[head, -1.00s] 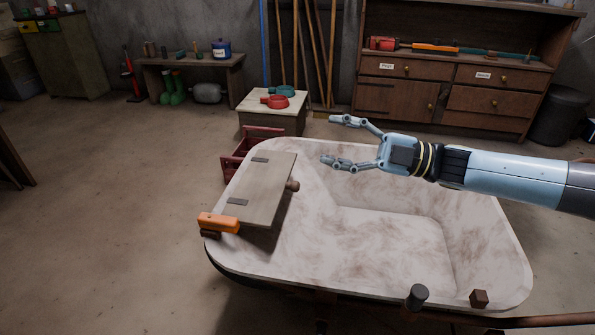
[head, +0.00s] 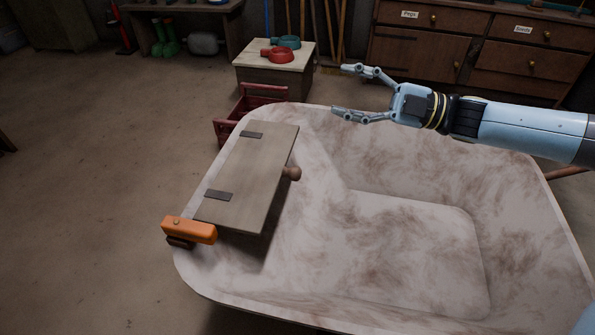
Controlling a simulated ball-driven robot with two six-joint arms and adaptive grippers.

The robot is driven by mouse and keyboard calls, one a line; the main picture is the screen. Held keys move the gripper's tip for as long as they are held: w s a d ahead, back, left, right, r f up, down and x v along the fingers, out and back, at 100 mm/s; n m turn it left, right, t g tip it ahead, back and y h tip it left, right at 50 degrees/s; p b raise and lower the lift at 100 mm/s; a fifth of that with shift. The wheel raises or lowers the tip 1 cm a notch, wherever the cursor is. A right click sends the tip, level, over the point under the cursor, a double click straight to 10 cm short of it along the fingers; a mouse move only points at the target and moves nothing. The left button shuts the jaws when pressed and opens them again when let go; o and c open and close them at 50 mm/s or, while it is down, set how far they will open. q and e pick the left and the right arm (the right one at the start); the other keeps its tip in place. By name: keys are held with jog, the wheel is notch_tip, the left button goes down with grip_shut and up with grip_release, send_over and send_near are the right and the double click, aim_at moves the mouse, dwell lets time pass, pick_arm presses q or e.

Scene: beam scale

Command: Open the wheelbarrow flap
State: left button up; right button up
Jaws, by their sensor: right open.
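The wheelbarrow (head: 365,302) fills the middle and right of the head view, its pale tub stained brown. The wooden flap (head: 250,180) lies over the tub's left end, with two dark hinges along its left side and a round brown knob (head: 292,173) at its right edge. An orange latch-like piece (head: 190,230) sits on the rim by the flap's near end. My right gripper (head: 340,90) is open and empty over the tub's far rim, above and to the right of the knob, apart from the flap. My left gripper is not in view.
A red crate (head: 232,120) stands on the floor just behind the wheelbarrow's far left corner. A small wooden box table (head: 272,75) with a red and a teal ring-shaped item is behind it. A drawer cabinet (head: 470,50) stands at the back right. Floor at left is clear.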

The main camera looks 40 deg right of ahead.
notch_tip(320, 180, down, 11)
jog(key=b, duration=0.8)
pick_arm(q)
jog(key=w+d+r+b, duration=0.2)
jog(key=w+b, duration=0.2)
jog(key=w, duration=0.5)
pick_arm(e)
jog(key=m+b, duration=0.1)
jog(key=b, duration=0.3)
send_near(301, 174)
jog(key=shift+g+h, duration=0.3)
jog(key=shift+h, duration=0.2)
jog(key=b+x, duration=0.3)
jog(key=x, duration=0.7)
jog(key=shift+w+a+r, duration=0.1)
jog(key=shift+w+r, duration=0.05)
jog(key=shift+w, duration=0.05)
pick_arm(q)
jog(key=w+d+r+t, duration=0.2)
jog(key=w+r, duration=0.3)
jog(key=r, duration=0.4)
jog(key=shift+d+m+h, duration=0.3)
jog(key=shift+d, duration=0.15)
pick_arm(e)
jog(key=shift+w+a+r, duration=0.15)
jog(key=shift+w+a, duration=0.05)
jog(key=shift+w, duration=0.1)
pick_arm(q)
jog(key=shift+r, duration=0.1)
